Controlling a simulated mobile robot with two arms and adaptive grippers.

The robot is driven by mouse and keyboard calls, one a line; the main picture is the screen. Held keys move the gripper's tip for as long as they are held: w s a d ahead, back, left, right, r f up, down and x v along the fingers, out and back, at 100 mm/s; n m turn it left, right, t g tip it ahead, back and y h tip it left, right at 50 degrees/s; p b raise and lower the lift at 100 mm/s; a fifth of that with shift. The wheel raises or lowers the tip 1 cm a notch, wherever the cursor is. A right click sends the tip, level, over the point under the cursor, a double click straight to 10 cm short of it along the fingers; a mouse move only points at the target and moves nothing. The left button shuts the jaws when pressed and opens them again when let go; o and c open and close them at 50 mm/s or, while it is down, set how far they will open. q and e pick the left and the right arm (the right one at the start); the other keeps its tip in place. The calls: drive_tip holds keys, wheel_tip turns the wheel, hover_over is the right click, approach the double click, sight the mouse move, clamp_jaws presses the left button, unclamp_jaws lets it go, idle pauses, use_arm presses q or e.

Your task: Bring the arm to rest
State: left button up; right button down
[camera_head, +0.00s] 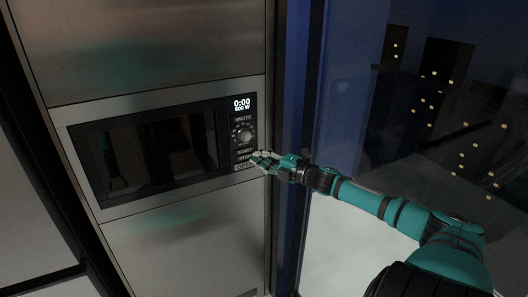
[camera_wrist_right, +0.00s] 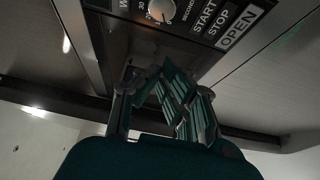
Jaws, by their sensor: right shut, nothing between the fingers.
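My right arm reaches in from the lower right in the head view. My right gripper (camera_head: 262,160) is shut and empty, with its tips at the lower end of the microwave's control panel (camera_head: 243,134), over part of the lower buttons. I cannot tell whether the tips touch the panel. In the right wrist view the shut fingers (camera_wrist_right: 163,95) show below the dial (camera_wrist_right: 160,10) and the START, STOP and OPEN (camera_wrist_right: 239,27) buttons. My left gripper does not show.
The built-in microwave (camera_head: 150,150) has its dark door shut; its display (camera_head: 242,104) reads 0:00 and 600 W. Steel panels (camera_head: 190,250) lie above and below it. A blue post (camera_head: 291,110) and a dark window with city lights (camera_head: 440,100) stand to the right.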

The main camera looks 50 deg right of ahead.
drive_tip(key=shift+s+d+r, duration=0.1)
drive_tip(key=shift+s+d, duration=0.1)
drive_tip(key=shift+s, duration=0.4)
